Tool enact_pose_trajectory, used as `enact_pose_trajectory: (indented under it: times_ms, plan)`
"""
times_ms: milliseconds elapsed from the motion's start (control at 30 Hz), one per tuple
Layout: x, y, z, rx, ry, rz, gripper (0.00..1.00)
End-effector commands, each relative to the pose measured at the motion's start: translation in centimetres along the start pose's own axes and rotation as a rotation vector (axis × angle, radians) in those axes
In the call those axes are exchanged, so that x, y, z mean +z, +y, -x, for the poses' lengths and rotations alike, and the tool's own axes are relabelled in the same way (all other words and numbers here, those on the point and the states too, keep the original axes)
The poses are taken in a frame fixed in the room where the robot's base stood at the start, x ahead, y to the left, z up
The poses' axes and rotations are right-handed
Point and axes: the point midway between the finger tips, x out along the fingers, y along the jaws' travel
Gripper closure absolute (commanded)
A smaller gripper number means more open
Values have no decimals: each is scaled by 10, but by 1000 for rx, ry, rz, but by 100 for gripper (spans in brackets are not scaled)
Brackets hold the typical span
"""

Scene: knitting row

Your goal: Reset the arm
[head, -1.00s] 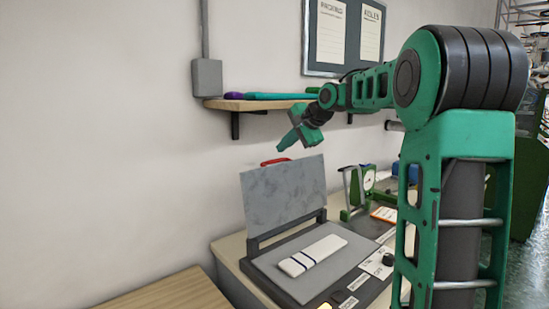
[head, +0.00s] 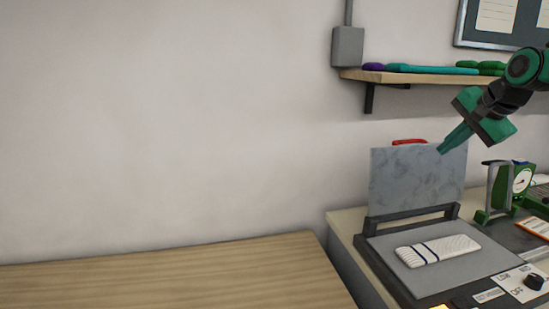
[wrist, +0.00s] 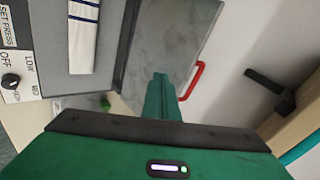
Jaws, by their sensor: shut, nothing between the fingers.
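My gripper (head: 442,149) is green, with its fingers together and nothing between them. In the head view it is raised at the right, in front of the upper right part of the press's open grey lid (head: 415,185). In the wrist view my gripper (wrist: 160,76) points towards the lid (wrist: 175,40) and its red handle (wrist: 192,80). The press (head: 385,255) stands open. A folded white knitted piece with dark stripes (head: 437,250) lies flat on its bed, apart from my gripper. The rest of my arm is mostly cut off at the right edge.
A wooden shelf (head: 400,77) with purple and teal items is on the wall above the press. A green dial scale (head: 510,190) stands to the right. The wooden table (head: 170,275) at lower left is bare.

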Motion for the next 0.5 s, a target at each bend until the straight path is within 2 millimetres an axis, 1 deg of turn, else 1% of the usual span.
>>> enact_pose_trajectory:
  times_ms: [33,67,100,167,200,267,300,367,400,500]
  plan:
    - [19,30,0,60,-6,55,100]
    - [26,49,-1,98,-11,88,100]
    - [37,73,-1,144,-20,132,100]
    - [54,109,1,211,-41,194,100]
    - [65,133,2,252,-60,236,100]
    - [82,168,6,311,-93,295,100]
    - [94,192,8,349,-119,334,100]
    - [112,226,13,401,-164,391,100]
    - [123,249,17,433,-195,427,100]
    - [150,298,26,497,-274,507,100]
